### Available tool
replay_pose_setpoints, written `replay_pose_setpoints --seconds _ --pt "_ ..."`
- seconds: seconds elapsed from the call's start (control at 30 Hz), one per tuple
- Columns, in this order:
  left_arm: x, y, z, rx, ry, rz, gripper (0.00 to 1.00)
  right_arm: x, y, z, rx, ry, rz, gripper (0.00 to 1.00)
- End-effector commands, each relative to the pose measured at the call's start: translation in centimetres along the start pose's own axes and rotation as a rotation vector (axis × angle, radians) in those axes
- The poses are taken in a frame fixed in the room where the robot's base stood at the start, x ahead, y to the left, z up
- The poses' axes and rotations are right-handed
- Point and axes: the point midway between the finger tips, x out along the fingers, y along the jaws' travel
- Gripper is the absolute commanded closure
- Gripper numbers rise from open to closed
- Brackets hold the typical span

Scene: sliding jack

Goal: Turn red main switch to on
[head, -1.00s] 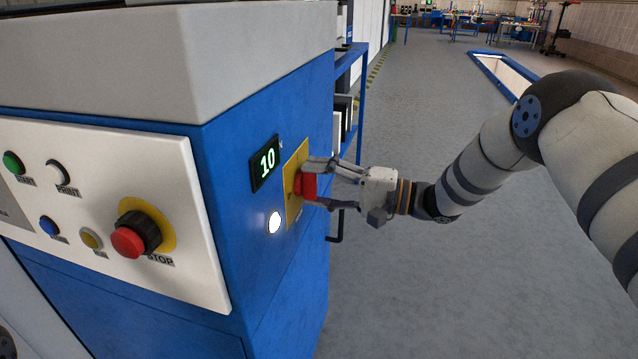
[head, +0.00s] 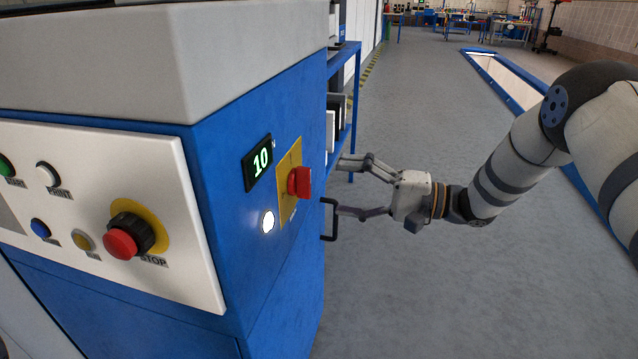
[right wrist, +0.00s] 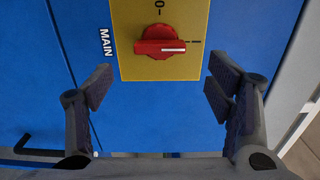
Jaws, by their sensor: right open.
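The red main switch (head: 299,181) sits on a yellow plate (head: 284,208) on the side of the blue cabinet. In the right wrist view the red knob (right wrist: 160,46) lies crosswise, and its white line points right at the "I" mark. The "0" mark is at the top of the plate, and "MAIN" is printed beside it. My right gripper (head: 345,186) is open and empty, backed off to the right of the switch and not touching it. In the right wrist view its fingers (right wrist: 160,88) stand apart below the knob. My left gripper is out of view.
A display (head: 259,162) reading 10 and a lit white lamp (head: 267,221) are beside the yellow plate. A red stop button (head: 121,243) is on the front panel. A black handle (head: 328,219) sticks out near my lower finger. Open floor lies to the right.

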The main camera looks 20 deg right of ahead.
Motion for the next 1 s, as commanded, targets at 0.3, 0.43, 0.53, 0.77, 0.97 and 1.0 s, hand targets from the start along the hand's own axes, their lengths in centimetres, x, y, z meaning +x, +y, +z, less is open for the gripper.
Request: replay_pose_setpoints --seconds 0.3,0.43,0.53,0.77,0.97,1.0 --pt "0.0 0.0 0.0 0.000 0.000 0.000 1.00 -5.2 0.0 0.0 0.000 0.000 0.000 0.26" --pt "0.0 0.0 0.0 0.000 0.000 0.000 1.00 -5.3 0.0 0.1 0.000 -0.002 0.000 0.26" --pt "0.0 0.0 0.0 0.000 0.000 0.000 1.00 -5.3 0.0 0.0 0.000 -0.001 0.000 0.26" --pt "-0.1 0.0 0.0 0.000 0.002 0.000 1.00 -5.1 0.3 0.1 -0.005 0.009 0.003 0.26" --pt "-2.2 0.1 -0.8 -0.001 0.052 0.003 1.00 -3.3 11.3 3.8 -0.171 0.286 0.300 0.26" --pt "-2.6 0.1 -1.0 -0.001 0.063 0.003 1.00 -4.0 14.7 5.8 -0.211 0.316 0.433 0.26"
